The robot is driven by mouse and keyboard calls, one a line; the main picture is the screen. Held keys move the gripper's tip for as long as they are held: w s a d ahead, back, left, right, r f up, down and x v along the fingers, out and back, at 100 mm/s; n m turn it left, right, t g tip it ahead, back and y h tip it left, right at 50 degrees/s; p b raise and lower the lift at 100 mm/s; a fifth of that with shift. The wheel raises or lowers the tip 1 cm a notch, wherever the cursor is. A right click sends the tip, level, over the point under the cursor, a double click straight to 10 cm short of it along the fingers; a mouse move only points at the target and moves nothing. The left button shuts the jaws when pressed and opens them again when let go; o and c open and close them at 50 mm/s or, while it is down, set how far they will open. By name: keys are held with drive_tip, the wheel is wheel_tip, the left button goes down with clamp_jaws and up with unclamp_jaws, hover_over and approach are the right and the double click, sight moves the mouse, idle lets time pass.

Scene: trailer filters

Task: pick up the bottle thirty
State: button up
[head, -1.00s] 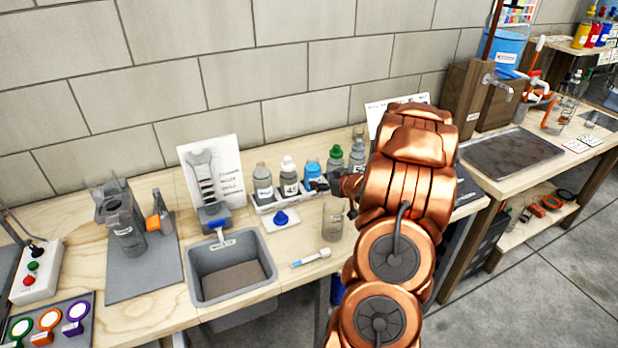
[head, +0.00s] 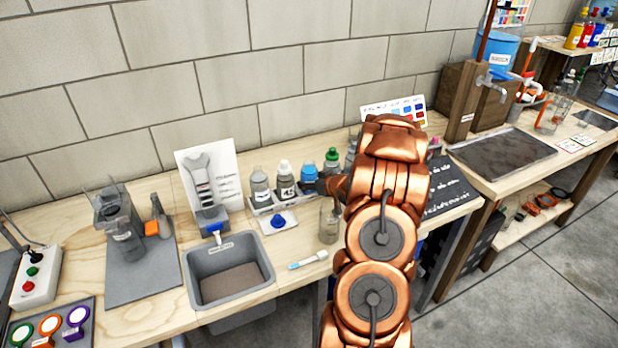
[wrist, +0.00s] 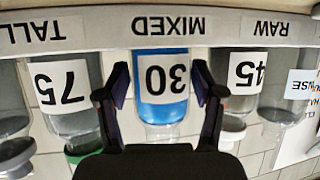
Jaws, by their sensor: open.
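The bottle labelled 30 (wrist: 150,112) is blue and appears upside down in the wrist view, as that view is inverted. In the head view the blue bottle (head: 308,176) stands between the white-capped and green-capped bottles. My gripper (wrist: 160,68) is open, with one finger on each side of bottle 30. I cannot tell whether the fingers touch it. In the head view my gripper (head: 327,186) is at the bottle's right, mostly hidden by my arm.
Bottle 45 (wrist: 242,78) and green-capped bottle 75 (wrist: 65,88) stand close on either side. The rack front (wrist: 85,30) runs along the row. A clear beaker (head: 329,222) stands in front, and a grey sink (head: 228,250) is front left.

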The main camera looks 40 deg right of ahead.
drive_tip(key=shift+w+f, duration=0.35)
drive_tip(key=shift+w, duration=0.3)
drive_tip(key=c, duration=1.2)
drive_tip(key=shift+r, duration=0.15)
